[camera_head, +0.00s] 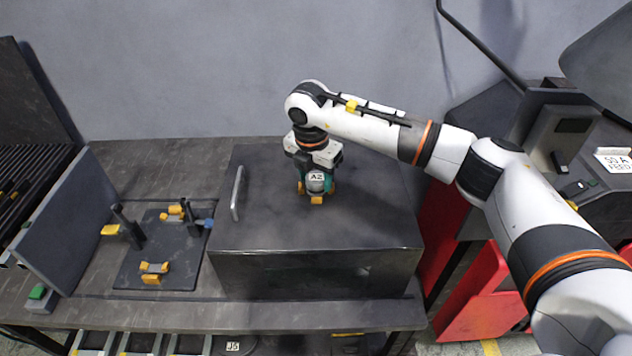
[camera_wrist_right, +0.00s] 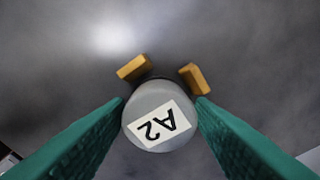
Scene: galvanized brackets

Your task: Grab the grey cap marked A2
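The grey cap marked A2 (camera_head: 316,178) is on top of the dark box, among small yellow blocks. In the right wrist view the cap (camera_wrist_right: 160,116) is a round grey disc with a white A2 label, upside down in that picture. My right gripper (camera_wrist_right: 160,104) points down over it, one green finger on each side. Both fingers meet the cap's sides with no visible gap. I cannot tell whether the cap is lifted. My left gripper is not in view.
The dark box (camera_head: 310,225) has a metal handle (camera_head: 237,193) on its left. A dark plate (camera_head: 155,278) with posts and yellow blocks lies to the left, beside an upright panel (camera_head: 65,225). A machine with red panels (camera_head: 487,290) is on the right.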

